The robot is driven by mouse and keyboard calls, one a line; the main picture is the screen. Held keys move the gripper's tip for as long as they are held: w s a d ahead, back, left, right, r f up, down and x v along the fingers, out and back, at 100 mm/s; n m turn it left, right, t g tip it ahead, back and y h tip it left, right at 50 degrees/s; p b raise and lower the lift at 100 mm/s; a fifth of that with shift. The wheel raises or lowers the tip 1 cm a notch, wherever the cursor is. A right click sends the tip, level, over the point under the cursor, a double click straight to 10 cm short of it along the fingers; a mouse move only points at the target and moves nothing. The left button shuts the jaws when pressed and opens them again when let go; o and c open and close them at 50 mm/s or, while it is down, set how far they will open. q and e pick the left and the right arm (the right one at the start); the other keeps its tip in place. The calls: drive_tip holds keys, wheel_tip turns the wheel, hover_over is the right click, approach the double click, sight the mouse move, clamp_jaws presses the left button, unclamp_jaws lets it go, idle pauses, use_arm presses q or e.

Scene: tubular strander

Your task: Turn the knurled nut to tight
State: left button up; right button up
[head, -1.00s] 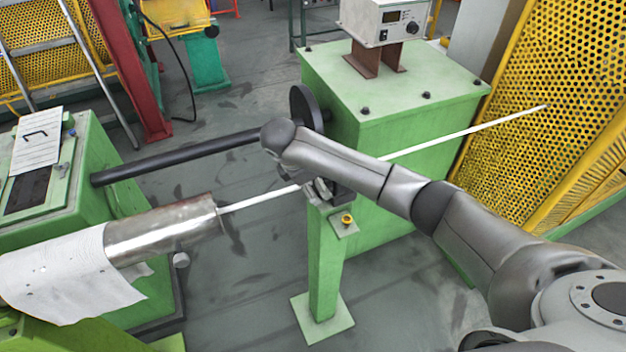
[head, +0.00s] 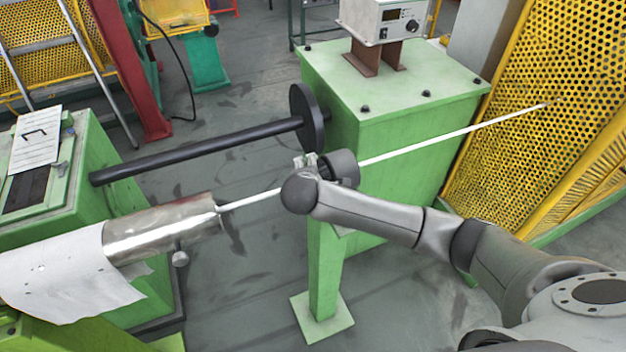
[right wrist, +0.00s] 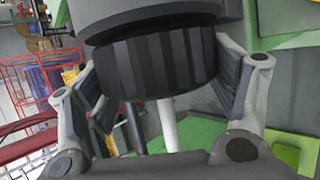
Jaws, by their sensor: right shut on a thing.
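The knurled nut (right wrist: 158,65) is a dark, ribbed ring in the right wrist view, just below a wider smooth dark collar (right wrist: 150,18). The fingers of my right gripper (right wrist: 160,80) are on either side of the nut, shut on it. In the head view, my right gripper (head: 308,162) is at the top of the green stand, beside a dark round part (head: 343,167) on the line of the white rod. My forearm and wrist hide most of the stand's head there. My left gripper is not in view.
The thin white rod (head: 430,139) runs from the metal cylinder (head: 165,228) past the stand (head: 325,270) to the yellow perforated guard (head: 510,110). A black bar with a disc (head: 307,118) lies behind. A green cabinet (head: 400,95) stands close by.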

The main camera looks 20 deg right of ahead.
idle(0.3)
drive_tip(key=o, duration=1)
drive_tip(key=v, duration=1.2)
drive_tip(key=shift+s+f, duration=0.1)
drive_tip(key=shift+s, duration=0.05)
